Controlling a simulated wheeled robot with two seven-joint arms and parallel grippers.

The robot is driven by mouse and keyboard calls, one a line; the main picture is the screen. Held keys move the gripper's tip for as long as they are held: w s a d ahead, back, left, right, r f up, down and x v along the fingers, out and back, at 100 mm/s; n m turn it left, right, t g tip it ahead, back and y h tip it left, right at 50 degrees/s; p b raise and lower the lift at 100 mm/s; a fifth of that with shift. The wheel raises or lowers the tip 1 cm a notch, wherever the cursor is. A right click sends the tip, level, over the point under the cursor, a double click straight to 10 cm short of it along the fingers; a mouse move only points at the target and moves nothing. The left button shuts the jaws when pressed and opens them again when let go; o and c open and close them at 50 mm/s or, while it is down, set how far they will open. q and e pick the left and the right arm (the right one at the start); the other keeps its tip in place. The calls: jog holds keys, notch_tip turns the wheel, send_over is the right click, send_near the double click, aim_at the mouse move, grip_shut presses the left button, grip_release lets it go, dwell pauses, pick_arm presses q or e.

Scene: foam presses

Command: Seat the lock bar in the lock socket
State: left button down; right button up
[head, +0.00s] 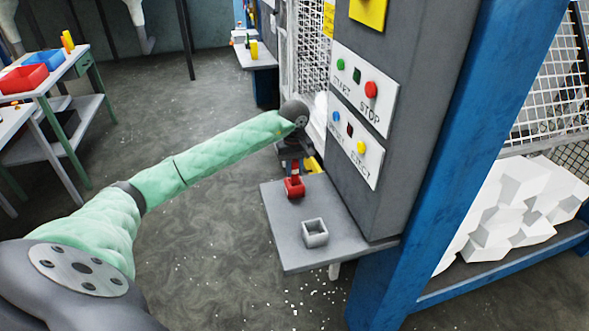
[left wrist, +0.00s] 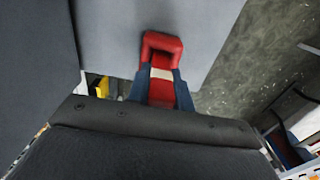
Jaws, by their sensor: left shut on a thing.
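My left gripper (head: 294,166) is at the end of the green-sleeved arm, over the back left part of a grey shelf. It is shut on a red lock bar with a white band (left wrist: 160,73), held between dark blue fingers in the left wrist view. My right gripper is not in view.
The grey shelf (head: 290,258) juts from a dark cabinet with START and STOP buttons. A hollow grey square holder (head: 314,233) stands on it, nearer me. A blue post (head: 440,160) rises at the right. A bench with a red bin (head: 24,78) is far left.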

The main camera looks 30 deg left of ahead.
pick_arm(q)
jog(key=shift+f, duration=0.1)
jog(key=c, duration=1.3)
grip_release()
jog(key=shift+o, duration=0.3)
jog(key=shift+r, duration=0.4)
jog(key=shift+w+r+b, duration=0.1)
jog(key=shift+r+b, duration=0.45)
jog(key=shift+r, duration=0.4)
notch_tip(320, 180, up, 8)
jog(key=b, duration=0.4)
jog(key=shift+f, duration=0.2)
jog(key=shift+r, duration=0.95)
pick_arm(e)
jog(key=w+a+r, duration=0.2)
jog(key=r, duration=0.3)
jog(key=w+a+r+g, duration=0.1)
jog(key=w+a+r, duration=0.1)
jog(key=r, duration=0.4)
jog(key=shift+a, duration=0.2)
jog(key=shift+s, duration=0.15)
